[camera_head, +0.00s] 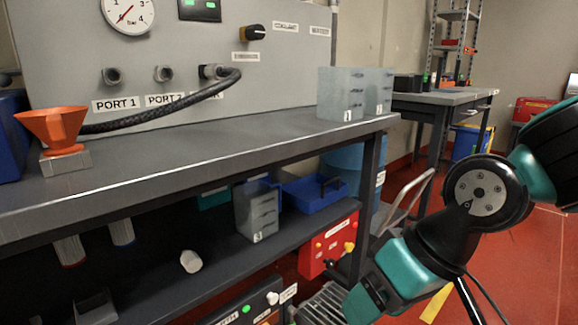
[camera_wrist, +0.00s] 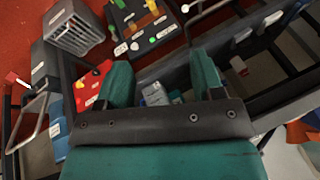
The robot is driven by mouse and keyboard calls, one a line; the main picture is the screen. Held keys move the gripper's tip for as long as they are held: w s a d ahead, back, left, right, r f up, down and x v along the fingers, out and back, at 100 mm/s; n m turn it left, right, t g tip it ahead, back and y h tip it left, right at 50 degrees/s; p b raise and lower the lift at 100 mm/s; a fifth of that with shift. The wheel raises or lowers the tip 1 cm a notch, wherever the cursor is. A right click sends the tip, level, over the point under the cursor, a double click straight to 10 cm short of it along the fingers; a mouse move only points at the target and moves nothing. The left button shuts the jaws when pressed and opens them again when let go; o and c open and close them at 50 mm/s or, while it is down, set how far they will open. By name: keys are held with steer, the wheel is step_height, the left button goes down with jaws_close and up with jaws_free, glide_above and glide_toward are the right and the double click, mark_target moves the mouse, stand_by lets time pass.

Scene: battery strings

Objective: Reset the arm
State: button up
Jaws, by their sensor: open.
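My arm is at the right side of the head view, teal and black, bent with its end low in front of the bench. My gripper shows in the wrist view (camera_wrist: 160,88) with its two teal fingers spread apart. Nothing is between the fingertips that I can see as held; a grey drawer block (camera_wrist: 155,94) shows behind the gap. In the head view the fingertips are out of the picture at the bottom.
The grey workbench (camera_head: 130,170) fills the left, with an orange funnel (camera_head: 55,128) and grey drawer blocks (camera_head: 354,93) on top. Below are a blue tray (camera_head: 314,192) and a red box (camera_head: 327,245). Red floor (camera_head: 520,265) is open at the right.

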steer(key=s+d+r+n+g+h, duration=0.1)
steer(key=s+d+r, duration=0.1)
steer(key=s+d, duration=0.45)
step_height(320, 180, up, 33)
steer(key=a+p, duration=0.2)
steer(key=p, duration=3.1)
steer(key=shift+s+a, duration=0.15)
steer(key=shift+s, duration=0.2)
